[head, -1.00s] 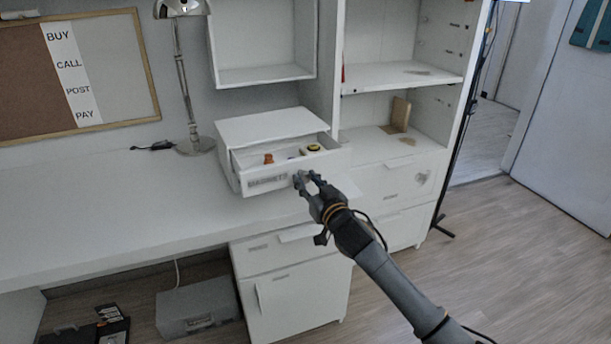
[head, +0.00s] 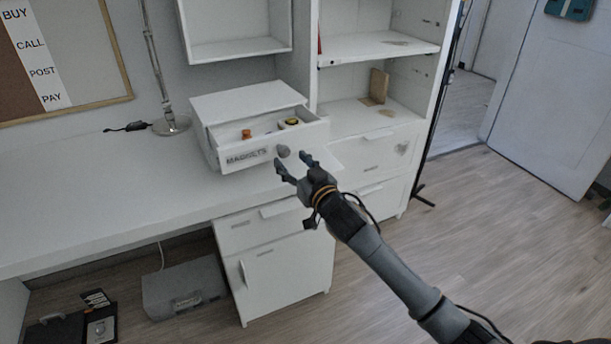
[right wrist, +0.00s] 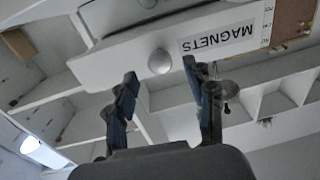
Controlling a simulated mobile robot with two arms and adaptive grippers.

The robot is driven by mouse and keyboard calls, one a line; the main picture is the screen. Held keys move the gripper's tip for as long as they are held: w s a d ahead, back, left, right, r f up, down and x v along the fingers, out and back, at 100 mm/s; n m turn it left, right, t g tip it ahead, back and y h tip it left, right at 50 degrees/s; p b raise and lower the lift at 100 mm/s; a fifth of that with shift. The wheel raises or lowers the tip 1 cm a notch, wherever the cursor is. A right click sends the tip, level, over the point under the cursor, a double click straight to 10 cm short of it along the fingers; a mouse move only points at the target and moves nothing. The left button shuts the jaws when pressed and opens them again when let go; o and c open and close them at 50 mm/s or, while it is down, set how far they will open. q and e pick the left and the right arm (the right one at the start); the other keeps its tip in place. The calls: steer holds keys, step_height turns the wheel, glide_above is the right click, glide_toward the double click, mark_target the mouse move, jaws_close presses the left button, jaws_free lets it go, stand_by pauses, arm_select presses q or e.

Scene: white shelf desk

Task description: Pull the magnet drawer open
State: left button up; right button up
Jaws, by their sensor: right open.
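The magnet drawer (head: 240,159) stands pulled out of a small white box (head: 250,100) on the desk, with its inside showing. Its front bears a MAGNETS label and a round grey knob (head: 284,151). Small items lie inside, among them an orange one (head: 246,134) and a yellow-black one (head: 291,122). My right gripper (head: 292,164) is open just in front of the knob. In the right wrist view the knob (right wrist: 159,61) lies beyond and between the spread fingertips (right wrist: 160,75), apart from them. My left gripper is not in view.
A lamp (head: 170,124) stands left of the box on the white desk (head: 100,195). Open shelves (head: 375,110) rise to the right. A cabinet (head: 285,270) is below. The desk left of the box is mostly clear.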

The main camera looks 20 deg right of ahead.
steer(key=s, duration=0.8)
steer(key=shift+d, duration=0.45)
steer(key=s+f+g+h, duration=0.1)
steer(key=s+f+g, duration=0.3)
steer(key=f, duration=0.9)
steer(key=s+f+g, duration=0.2)
steer(key=s+f, duration=0.4)
steer(key=f, duration=0.6)
steer(key=s+f+g+h, duration=0.1)
steer(key=s+f+g, duration=0.35)
steer(key=f, duration=0.85)
steer(key=s+a+f+n+g, duration=0.1)
steer(key=s+a+f+g, duration=0.15)
steer(key=s+f, duration=0.7)
steer(key=s+a+f+g, duration=0.1)
steer(key=s+f+g, duration=0.35)
steer(key=s, duration=0.75)
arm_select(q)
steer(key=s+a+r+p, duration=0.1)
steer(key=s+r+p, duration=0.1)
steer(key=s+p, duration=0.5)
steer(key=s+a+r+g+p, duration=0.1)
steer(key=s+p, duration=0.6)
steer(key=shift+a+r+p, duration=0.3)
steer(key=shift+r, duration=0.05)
arm_select(e)
steer(key=s+d+r, duration=0.2)
steer(key=s, duration=1.3)
steer(key=shift+s+d, duration=0.25)
steer(key=shift+s, duration=0.1)
